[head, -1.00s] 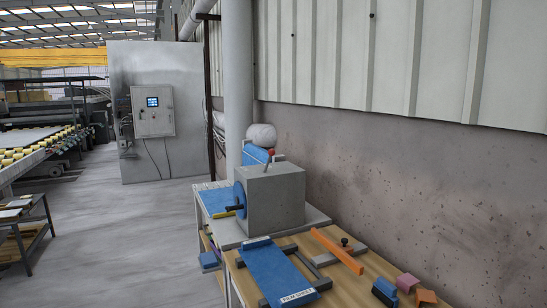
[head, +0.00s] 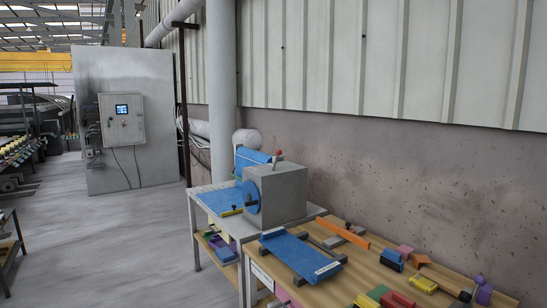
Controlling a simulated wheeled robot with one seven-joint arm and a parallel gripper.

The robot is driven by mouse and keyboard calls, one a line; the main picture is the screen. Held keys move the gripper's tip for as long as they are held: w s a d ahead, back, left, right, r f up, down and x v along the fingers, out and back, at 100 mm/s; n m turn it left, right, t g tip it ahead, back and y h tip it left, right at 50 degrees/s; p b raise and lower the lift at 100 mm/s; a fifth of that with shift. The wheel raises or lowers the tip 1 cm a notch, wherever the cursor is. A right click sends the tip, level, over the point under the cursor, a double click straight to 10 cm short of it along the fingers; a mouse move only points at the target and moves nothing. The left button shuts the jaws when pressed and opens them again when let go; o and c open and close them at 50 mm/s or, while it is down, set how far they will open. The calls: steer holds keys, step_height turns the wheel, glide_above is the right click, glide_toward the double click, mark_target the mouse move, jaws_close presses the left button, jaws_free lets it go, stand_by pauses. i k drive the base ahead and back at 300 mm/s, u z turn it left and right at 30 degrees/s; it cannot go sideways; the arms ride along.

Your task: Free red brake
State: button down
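A grey box-shaped machine (head: 282,195) with a blue disc (head: 252,197) on its left face stands on a grey-topped table. A short dark handle sticks out from the disc. A small lever (head: 276,160) stands on top of the box. A small red part (head: 278,153) shows just behind the box's top, at the end of a blue roll. I cannot tell which part is the red brake. My gripper is not in view.
A wooden bench (head: 345,285) in front holds a blue labelled board (head: 300,254), an orange bar (head: 343,228) and several small coloured blocks. A red block (head: 396,300) lies at its front edge. A wall runs along the right; the floor (head: 110,240) at left is clear.

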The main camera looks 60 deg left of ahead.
mark_target(279, 152)
steer(key=u, duration=0.3)
steer(key=i, duration=0.4)
steer(key=u, duration=1.3)
steer(key=i, duration=0.95)
steer(key=u, duration=1.2)
steer(key=i, duration=2.55)
